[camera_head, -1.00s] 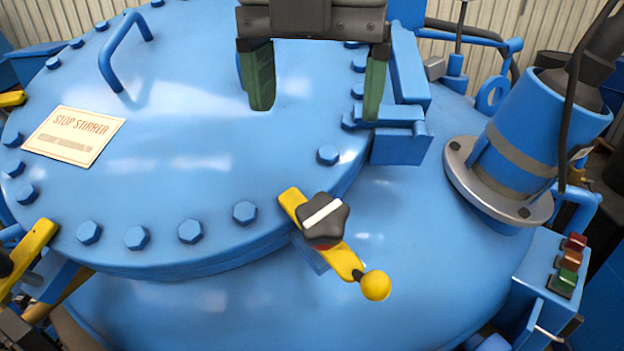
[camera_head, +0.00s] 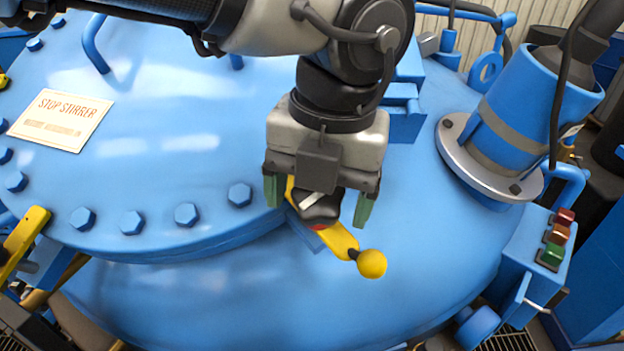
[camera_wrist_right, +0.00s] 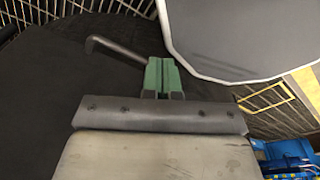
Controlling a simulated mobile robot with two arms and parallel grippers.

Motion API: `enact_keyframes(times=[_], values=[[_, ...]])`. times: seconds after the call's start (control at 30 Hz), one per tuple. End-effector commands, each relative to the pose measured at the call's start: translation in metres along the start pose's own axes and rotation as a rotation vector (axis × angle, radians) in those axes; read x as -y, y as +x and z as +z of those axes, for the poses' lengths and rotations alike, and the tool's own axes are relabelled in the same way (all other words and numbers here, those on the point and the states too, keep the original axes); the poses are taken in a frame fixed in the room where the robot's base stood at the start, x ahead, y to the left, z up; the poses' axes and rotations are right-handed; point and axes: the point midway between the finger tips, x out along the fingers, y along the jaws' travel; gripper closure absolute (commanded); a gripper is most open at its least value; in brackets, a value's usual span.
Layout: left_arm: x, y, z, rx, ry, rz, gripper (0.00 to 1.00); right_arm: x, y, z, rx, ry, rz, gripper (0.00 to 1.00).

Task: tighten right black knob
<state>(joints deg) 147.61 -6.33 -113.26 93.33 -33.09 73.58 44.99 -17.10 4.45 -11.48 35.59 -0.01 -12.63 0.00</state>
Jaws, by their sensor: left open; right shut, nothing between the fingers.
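The right black knob (camera_head: 320,207) has a white stripe on top and sits on a yellow clamp lever (camera_head: 341,240) at the lid's edge. The lever ends in a yellow ball. My left gripper (camera_head: 318,205) is open above the knob, its green fingers on either side of it. Part of the knob is hidden by the gripper body. Whether the fingers touch the knob cannot be told. My right gripper (camera_wrist_right: 160,78) shows in the right wrist view, its green fingers shut together with nothing between them, away from the lid.
The blue lid (camera_head: 150,180) has several bolts and a "STOP STIRRER" sign (camera_head: 62,120). A blue cylinder on a flange (camera_head: 490,160) and a button box (camera_head: 540,260) stand at the right. Another yellow lever (camera_head: 25,238) is at the left.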

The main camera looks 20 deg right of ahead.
Motion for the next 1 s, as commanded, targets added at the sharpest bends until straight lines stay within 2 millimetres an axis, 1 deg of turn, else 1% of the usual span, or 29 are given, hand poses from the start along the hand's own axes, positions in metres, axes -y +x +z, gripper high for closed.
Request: enact_keyframes(times=[0.2, 0.23, 0.5, 0.53, 0.57, 0.77, 1.0], values=[[-0.0001, 0.0008, 0.0001, 0.0, 0.0, 0.0, 0.2, 0.003, 0.0001, -0.0006, -0.001, 0.001, -0.004, 1.0], [-0.0001, 0.0007, 0.0001, 0.0, 0.0, 0.0, 0.21, 0.0029, 0.0001, -0.0006, -0.001, 0.001, -0.004, 1.0], [-0.0002, 0.0004, 0.0002, 0.0, 0.0, 0.0, 0.63, 0.0014, 0.0001, 0.0, -0.001, 0.0, -0.002, 1.0], [-0.0002, 0.0003, 0.0002, 0.0, 0.0, 0.0, 0.67, 0.0009, 0.0001, 0.0001, -0.001, 0.0, -0.001, 1.0], [-0.0002, 0.0003, 0.0002, 0.0, 0.0, 0.0, 0.69, 0.0005, 0.0, 0.0002, 0.0, 0.0, -0.001, 1.0], [-0.0002, 0.0004, 0.0003, 0.0, 0.014, 0.006, 0.69, -0.0025, 0.0004, 0.0012, 0.001, -0.001, 0.003, 1.0], [0.0001, 0.0007, 0.0003, -0.001, 0.104, 0.042, 0.69, -0.0031, 0.0023, 0.0023, 0.002, -0.001, 0.004, 1.0]])
